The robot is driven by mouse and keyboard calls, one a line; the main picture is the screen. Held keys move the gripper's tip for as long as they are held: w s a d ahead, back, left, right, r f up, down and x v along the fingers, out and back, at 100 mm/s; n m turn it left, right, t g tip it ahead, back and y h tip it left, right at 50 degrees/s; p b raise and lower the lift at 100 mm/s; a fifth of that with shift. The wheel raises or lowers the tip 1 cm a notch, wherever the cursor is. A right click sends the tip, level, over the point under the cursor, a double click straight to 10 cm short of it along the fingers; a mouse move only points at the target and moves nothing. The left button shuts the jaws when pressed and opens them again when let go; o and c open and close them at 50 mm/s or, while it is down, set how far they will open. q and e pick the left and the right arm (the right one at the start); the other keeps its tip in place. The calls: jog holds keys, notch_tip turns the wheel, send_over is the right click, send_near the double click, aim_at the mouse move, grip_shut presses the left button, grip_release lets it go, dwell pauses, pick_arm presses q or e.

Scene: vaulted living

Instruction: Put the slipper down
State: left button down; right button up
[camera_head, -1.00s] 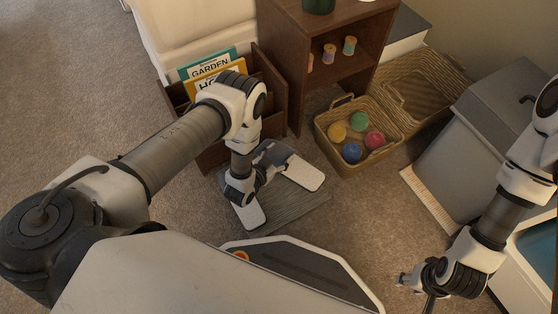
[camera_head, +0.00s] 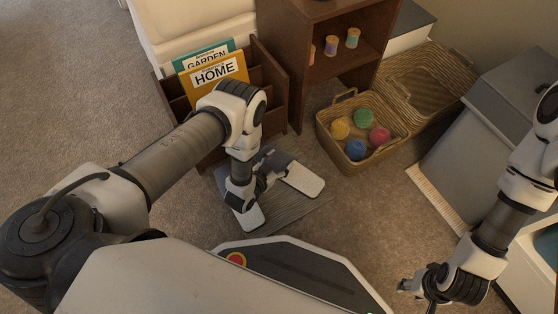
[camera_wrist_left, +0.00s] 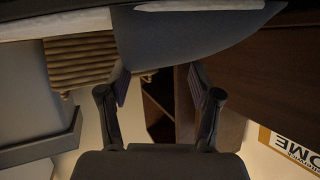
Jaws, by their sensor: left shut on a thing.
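Whether the held slipper touches the mat (camera_head: 297,214) is unclear. My right gripper (camera_head: 415,290) hangs at the lower right, away from the slippers; its jaw opening is unclear.
A wooden magazine rack (camera_head: 270,72) and a brown shelf (camera_head: 296,85) stand behind the mat. A wicker basket (camera_head: 338,151) of coloured balls is to the right, with an emptier basket (camera_head: 440,90) and a grey bin (camera_head: 465,150) beyond. Open carpet (camera_head: 80,85) lies left.

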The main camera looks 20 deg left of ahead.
pick_arm(q)
jog(key=shift+f+b, duration=0.8)
jog(key=shift+f, duration=0.1)
